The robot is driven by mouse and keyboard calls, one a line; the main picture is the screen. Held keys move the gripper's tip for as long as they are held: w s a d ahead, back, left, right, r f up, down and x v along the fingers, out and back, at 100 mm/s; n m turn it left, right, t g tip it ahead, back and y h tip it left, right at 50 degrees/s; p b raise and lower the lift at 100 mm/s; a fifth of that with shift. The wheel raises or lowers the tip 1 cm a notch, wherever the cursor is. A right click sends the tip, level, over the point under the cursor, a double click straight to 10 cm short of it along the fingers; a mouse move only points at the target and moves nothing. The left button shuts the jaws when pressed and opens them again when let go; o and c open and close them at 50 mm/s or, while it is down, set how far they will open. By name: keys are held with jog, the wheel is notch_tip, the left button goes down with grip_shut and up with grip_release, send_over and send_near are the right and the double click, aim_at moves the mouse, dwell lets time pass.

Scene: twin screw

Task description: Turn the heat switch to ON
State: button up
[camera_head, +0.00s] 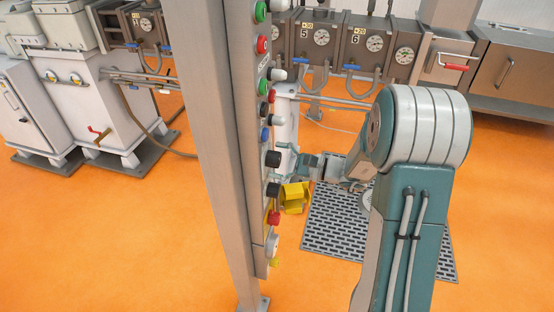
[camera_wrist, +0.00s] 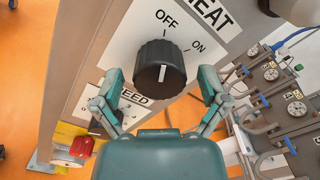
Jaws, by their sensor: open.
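The heat switch (camera_wrist: 161,68) is a round black knob with a white pointer line in the wrist view. Its pointer is roughly upright, towards the OFF label (camera_wrist: 166,18); the ON label (camera_wrist: 197,46) is further right. My gripper (camera_wrist: 161,82) is open, with one finger on each side of the knob's lower part. I cannot tell whether the fingers touch it. In the head view my gripper (camera_head: 291,162) is close to the panel's right face, by a black knob (camera_head: 272,158) seen edge-on.
A label ending in "EED" (camera_wrist: 134,95) is partly hidden below the knob. A red button (camera_wrist: 81,147) and yellow guard (camera_head: 293,198) stick out lower on the panel (camera_head: 237,130). Other buttons line it above. Pipes and gauges (camera_head: 321,37) stand behind; orange floor lies open around.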

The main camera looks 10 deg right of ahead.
jog(key=c, duration=1.1)
jog(key=shift+c, duration=0.2)
jog(key=shift+m, duration=0.4)
jog(key=m, duration=0.5)
jog(key=shift+m, duration=0.3)
jog(key=m, duration=0.5)
jog(key=shift+r+m, duration=0.1)
jog(key=shift+m, duration=0.3)
jog(key=o, duration=1.1)
